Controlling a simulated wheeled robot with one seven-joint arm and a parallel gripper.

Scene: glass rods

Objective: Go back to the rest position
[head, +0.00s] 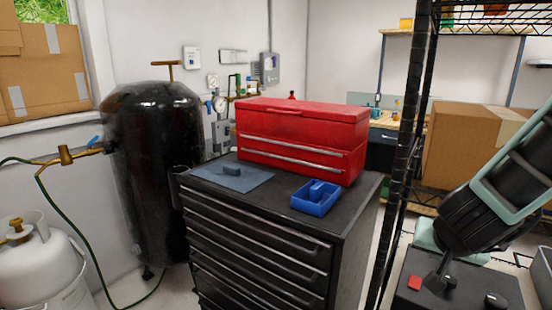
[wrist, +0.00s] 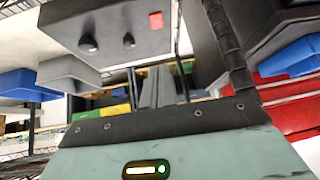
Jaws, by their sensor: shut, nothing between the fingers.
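My gripper shows at the right of the head view (head: 432,283), pointing down at the end of my dark and pale-green arm. In the wrist view its grey fingers (wrist: 158,87) are together with nothing between them. The gripper is well to the right of the dark tool cabinet (head: 255,235), apart from it. A small blue tray (head: 309,207) with a blue block inside sits on the cabinet top. I cannot make out any glass rod.
A red toolbox (head: 300,135) stands at the back of the cabinet. A black shelf post (head: 405,140) rises between the cabinet and my arm. A dark surface with a red square (head: 415,283) lies beneath the gripper. A cardboard box (head: 460,145) is behind my arm.

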